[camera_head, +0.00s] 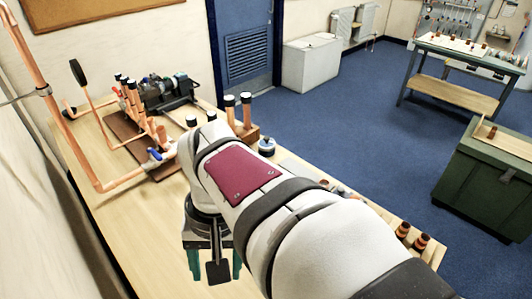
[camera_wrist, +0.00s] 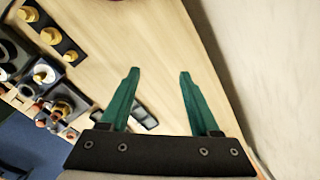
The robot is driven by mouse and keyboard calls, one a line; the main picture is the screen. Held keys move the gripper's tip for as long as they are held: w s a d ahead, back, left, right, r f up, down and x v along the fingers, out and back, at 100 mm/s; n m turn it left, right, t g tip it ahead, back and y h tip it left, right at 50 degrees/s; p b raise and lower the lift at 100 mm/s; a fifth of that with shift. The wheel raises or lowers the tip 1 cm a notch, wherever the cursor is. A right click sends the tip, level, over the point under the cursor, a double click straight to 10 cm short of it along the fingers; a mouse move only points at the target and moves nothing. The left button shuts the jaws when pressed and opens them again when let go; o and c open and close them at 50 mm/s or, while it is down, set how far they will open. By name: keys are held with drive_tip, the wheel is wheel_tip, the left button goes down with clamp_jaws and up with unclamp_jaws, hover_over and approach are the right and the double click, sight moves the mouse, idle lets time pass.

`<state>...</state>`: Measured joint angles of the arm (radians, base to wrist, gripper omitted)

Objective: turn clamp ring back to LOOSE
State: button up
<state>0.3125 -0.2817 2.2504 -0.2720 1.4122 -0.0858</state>
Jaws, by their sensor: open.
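My gripper (camera_head: 215,278) hangs over the light wood bench (camera_head: 135,235) in the head view, apart from the copper manifold (camera_head: 135,110). In the wrist view my gripper (camera_wrist: 159,72) has its two teal fingers spread, with bare bench between the tips. The manifold has upright copper pipes with dark tops, on a brown board at the back left of the bench. A blue handle (camera_head: 154,154) shows at its near end. I cannot make out the clamp ring or its LOOSE mark in either view; my arm covers part of the bench.
A copper pipe (camera_head: 45,90) runs up the left wall. A dark machine (camera_head: 168,92) stands behind the manifold. Two capped pipes stand in a wooden block (camera_head: 247,133). In the wrist view, a dark holder with brass pieces (camera_wrist: 50,34) lies left; a pale wall is right.

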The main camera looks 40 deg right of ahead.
drive_tip(key=w+d+m, duration=0.2)
drive_tip(key=d, duration=0.9)
drive_tip(key=w+d+m, duration=0.2)
drive_tip(key=d, duration=1)
drive_tip(key=s+d+f+m+h, duration=0.1)
drive_tip(key=s+d+f+m, duration=0.1)
drive_tip(key=s+d, duration=0.5)
drive_tip(key=s+d+f+m, duration=0.15)
drive_tip(key=s+d, duration=0.25)
drive_tip(key=d, duration=0.7)
drive_tip(key=f, duration=1.4)
drive_tip(key=shift+w+a+f, duration=0.15)
drive_tip(key=shift+a+f, duration=0.15)
drive_tip(key=shift+f, duration=0.65)
clamp_jaws()
